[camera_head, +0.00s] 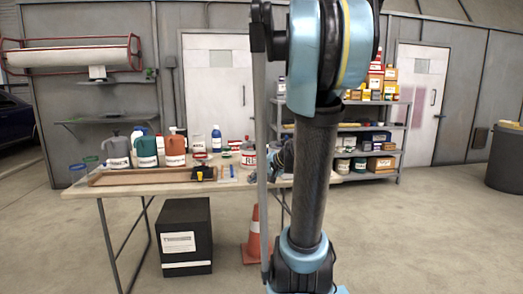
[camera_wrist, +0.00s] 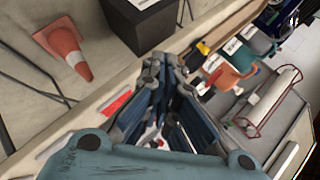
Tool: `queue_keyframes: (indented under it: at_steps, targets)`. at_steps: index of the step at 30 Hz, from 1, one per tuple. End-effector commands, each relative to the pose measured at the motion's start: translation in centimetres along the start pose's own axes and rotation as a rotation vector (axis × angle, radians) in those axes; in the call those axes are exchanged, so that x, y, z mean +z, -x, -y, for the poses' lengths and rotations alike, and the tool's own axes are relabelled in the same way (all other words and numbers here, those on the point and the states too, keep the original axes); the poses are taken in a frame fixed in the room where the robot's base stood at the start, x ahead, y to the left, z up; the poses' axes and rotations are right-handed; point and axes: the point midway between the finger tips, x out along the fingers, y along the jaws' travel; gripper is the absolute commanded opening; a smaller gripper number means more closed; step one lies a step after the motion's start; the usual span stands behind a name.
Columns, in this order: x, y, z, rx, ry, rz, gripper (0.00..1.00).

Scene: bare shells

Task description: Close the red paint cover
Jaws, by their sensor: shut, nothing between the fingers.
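A white can with a red label and large letters (camera_head: 248,155) stands on the table, partly hidden behind my arm; it looks like the red paint. Whether its cover is open or shut is too small to tell. My gripper (camera_wrist: 166,66) fills the middle of the wrist view, its fingers shut and empty. In the head view only a small part of it (camera_head: 286,157) shows beside my arm, just right of the can. A flat red piece (camera_wrist: 117,103) lies left of the fingers in the wrist view; I cannot tell whether it is the cover.
Several jugs (camera_head: 146,148) and a blue bottle (camera_head: 216,138) stand on the table (camera_head: 90,189), with a wooden frame along its front. A stocked shelf (camera_head: 400,127) is behind. A black box (camera_head: 186,236) and an orange cone (camera_head: 252,236) stand on the floor below.

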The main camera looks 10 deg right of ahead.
Motion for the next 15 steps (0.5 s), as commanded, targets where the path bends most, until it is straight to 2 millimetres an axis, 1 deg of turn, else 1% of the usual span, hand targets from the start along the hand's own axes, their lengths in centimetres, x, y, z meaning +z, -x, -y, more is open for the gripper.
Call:
queue_keyframes:
  at_steps: [1,4,8,9,11,12,15]
  targets:
    - [-1.8,-0.3,0.3,-0.034,-0.030,-0.024,0.00]
    - [-5.2,-0.9,0.8,-0.110,-0.091,-0.073,0.00]
    - [-9.6,-1.3,1.1,-0.208,-0.170,-0.138,0.00]
    - [-11.0,-1.3,1.1,-0.238,-0.194,-0.158,0.00]
    - [-13.0,-1.3,0.9,-0.283,-0.232,-0.189,0.00]
    - [-14.4,-1.3,0.7,-0.313,-0.256,-0.209,0.00]
    - [-17.6,-1.2,0.1,-0.385,-0.314,-0.259,0.00]
